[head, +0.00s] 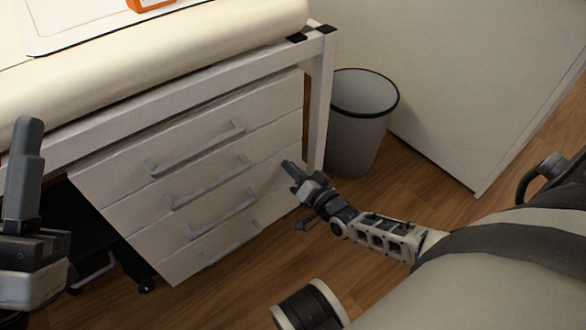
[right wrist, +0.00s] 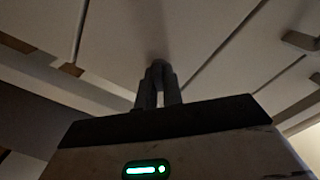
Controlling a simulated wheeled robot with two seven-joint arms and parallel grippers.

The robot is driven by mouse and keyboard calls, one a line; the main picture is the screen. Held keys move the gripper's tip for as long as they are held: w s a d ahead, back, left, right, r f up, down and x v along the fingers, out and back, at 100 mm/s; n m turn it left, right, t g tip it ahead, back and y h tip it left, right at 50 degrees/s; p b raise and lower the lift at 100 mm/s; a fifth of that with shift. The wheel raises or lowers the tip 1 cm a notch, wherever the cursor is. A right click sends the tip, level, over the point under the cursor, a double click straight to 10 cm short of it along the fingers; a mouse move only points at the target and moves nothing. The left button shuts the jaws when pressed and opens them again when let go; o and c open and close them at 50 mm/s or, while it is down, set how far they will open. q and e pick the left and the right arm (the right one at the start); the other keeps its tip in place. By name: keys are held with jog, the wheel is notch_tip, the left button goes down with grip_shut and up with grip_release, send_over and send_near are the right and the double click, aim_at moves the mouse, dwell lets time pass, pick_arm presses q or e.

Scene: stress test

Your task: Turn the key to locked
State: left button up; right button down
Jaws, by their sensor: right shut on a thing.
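The white drawer unit (head: 225,185) stands under the table and shows several drawers with bar handles, all flush. My right gripper (head: 290,167) is at the right side of its front, beside the upper drawers. In the right wrist view the gripper's fingers (right wrist: 158,80) are close together and point at the drawer front. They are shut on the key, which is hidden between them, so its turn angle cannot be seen. My left gripper (head: 25,140) is at the left edge, in front of the table and away from the drawers; its opening cannot be made out.
A grey bin (head: 358,135) stands on the wooden floor just right of the drawer unit. A table leg (head: 319,110) is close to my right gripper. A white cabinet (head: 450,90) is behind the bin. An orange object (head: 150,4) lies on the table.

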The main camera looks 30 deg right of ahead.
jog(key=m, duration=0.4)
jog(key=shift+f+m, duration=0.1)
jog(key=shift+m, duration=0.2)
jog(key=m, duration=0.4)
jog(key=shift+m, duration=0.4)
jog(key=c, duration=1.5)
grip_release()
jog(key=shift+c, duration=0.2)
